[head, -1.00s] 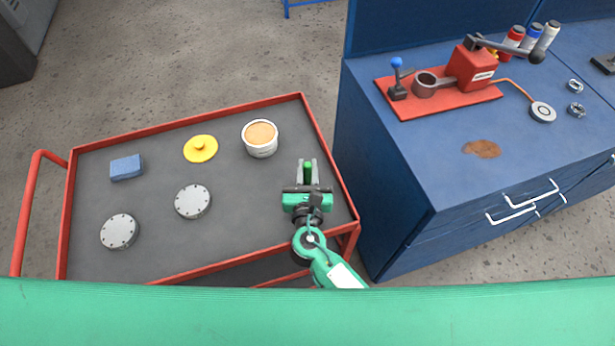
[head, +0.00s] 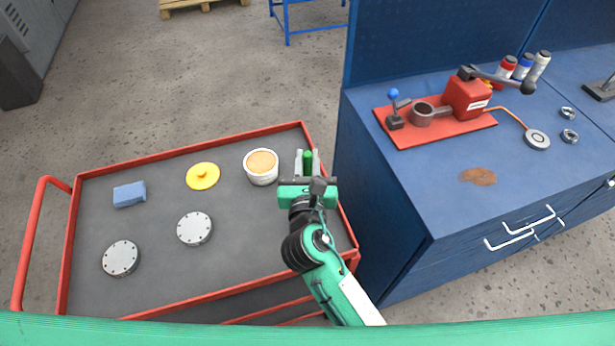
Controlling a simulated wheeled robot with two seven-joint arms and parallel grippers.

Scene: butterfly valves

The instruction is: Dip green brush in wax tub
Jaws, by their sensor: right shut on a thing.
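The wax tub (head: 261,167) is a white open tub with tan-orange wax, standing near the far right of the red-rimmed cart. My right gripper (head: 307,160) is just to the right of the tub and shut on the green brush (head: 308,158). Only the green top of the brush shows between the fingers; its lower end is hidden. The brush is apart from the wax in the picture. My left gripper is not in view.
On the cart (head: 240,260) lie a yellow lid (head: 203,176), a blue sponge-like block (head: 129,194) and two grey bolted discs (head: 194,229). A blue workbench (head: 420,190) stands close on the right, bearing a red valve fixture (head: 465,97).

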